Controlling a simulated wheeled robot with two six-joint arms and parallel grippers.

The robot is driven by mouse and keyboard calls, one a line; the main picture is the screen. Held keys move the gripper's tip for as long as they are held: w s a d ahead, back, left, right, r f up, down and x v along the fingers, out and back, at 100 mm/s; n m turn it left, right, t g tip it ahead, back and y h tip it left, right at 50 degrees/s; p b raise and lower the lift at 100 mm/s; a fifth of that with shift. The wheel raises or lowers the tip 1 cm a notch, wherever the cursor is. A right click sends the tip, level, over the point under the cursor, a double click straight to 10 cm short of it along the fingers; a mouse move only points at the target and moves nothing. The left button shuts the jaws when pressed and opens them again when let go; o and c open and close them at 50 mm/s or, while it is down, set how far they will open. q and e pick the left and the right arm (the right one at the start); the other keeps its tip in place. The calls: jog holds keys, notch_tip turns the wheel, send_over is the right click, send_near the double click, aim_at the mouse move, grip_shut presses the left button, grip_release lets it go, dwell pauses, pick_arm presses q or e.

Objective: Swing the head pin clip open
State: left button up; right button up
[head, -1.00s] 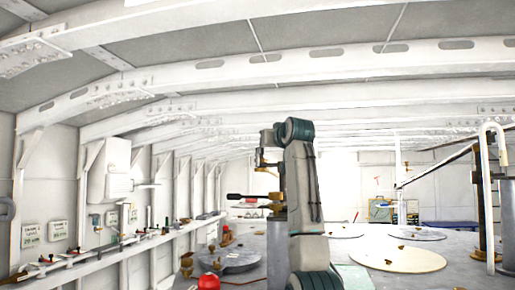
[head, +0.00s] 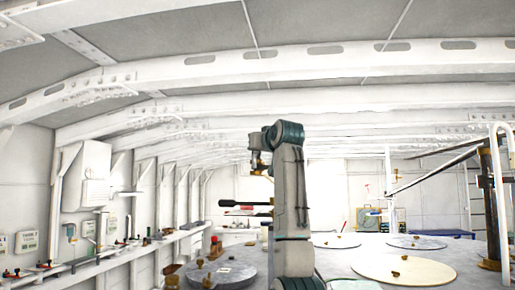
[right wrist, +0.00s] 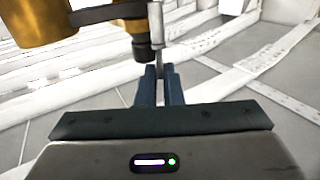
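In the right wrist view, a thin grey clip plate (right wrist: 157,28) hangs at the side of a brass post beneath a dark bar (right wrist: 105,13). Its lower end lies between the blue-grey fingertips of my right gripper (right wrist: 160,78), which are close together with only a narrow gap. They appear closed on the plate. A dark round nub (right wrist: 143,50) sits just left of the fingertips. In the head view, my arm rises in the middle and hides part of the scene. My left gripper is not in view.
A dark horizontal bar (head: 240,203) sticks out left of my arm. Round deck plates (head: 405,269) lie to the right, and a grey disc (head: 232,272) with small fittings is at lower left. A brown post (head: 488,215) stands at right. A shelf with small items runs along the left wall.

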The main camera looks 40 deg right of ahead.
grip_shut()
jog(key=shift+y, duration=0.3)
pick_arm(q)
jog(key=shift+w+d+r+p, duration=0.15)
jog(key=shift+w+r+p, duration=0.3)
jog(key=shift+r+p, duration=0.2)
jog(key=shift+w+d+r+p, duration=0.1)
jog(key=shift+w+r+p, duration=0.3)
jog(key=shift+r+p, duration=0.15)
pick_arm(e)
jog(key=shift+w+d+f+n+g+y, duration=0.15)
jog(key=shift+d+n+y, duration=0.25)
jog(key=shift+n+y, duration=1.55)
jog(key=shift+d+f+n+g+y, duration=0.1)
jog(key=shift+d+n+y, duration=0.25)
jog(key=shift+n+y, duration=1.6)
jog(key=shift+w+d+f+n+g+y, duration=0.15)
jog(key=shift+d+n+y, duration=0.45)
jog(key=shift+y, duration=2.5)
jog(key=shift+a+n+g+y, duration=0.1)
jog(key=shift+n+g+y, duration=0.3)
jog(key=shift+n+y, duration=0.35)
